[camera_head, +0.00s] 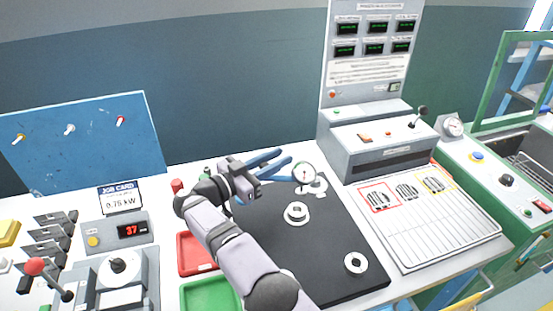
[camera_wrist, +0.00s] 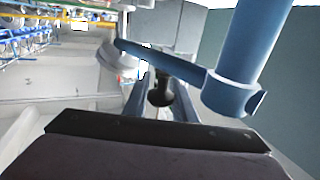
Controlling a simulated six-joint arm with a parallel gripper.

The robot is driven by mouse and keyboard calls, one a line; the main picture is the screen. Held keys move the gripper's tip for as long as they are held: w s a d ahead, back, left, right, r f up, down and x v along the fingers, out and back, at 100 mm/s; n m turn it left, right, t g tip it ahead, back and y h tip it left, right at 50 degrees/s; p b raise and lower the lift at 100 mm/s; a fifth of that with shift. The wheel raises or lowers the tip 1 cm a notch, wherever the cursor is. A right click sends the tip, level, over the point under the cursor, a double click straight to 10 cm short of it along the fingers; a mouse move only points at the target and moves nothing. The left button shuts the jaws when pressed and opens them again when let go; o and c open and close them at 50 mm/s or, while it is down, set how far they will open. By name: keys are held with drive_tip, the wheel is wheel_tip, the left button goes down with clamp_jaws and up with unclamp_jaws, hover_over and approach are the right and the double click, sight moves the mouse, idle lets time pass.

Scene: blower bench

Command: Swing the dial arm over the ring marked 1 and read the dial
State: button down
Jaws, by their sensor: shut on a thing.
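The dial arm (camera_wrist: 175,68) is blue and runs from a thick blue post (camera_wrist: 252,45) at the right of the wrist view. The white-faced dial (camera_head: 304,173) shows in the head view at the arm's end, close to the far ring (camera_head: 319,186) and partly in front of it. Its needle is too small to read. My gripper (camera_wrist: 162,95) is shut on a black knob (camera_wrist: 160,88) beneath the dial arm. The middle ring (camera_head: 296,213) and the near ring (camera_head: 355,263) lie on the black plate (camera_head: 325,265). I cannot read any ring's number.
A red tray (camera_head: 197,253) and a green tray (camera_head: 208,296) lie left of the plate. A grey control box (camera_head: 380,140) stands behind right. A white board with coloured frames (camera_head: 430,225) lies right. A job card (camera_head: 121,198) and red display (camera_head: 132,230) stand left.

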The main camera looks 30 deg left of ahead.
sight(260, 168)
drive_tip(key=c, duration=1.7)
unclamp_jaws()
drive_tip(key=shift+r, duration=0.1)
drive_tip(key=shift+c, duration=0.2)
drive_tip(key=b+v, duration=0.1)
drive_tip(key=v, duration=0.4)
drive_tip(key=shift+s+a, duration=0.1)
drive_tip(key=shift+v, duration=1)
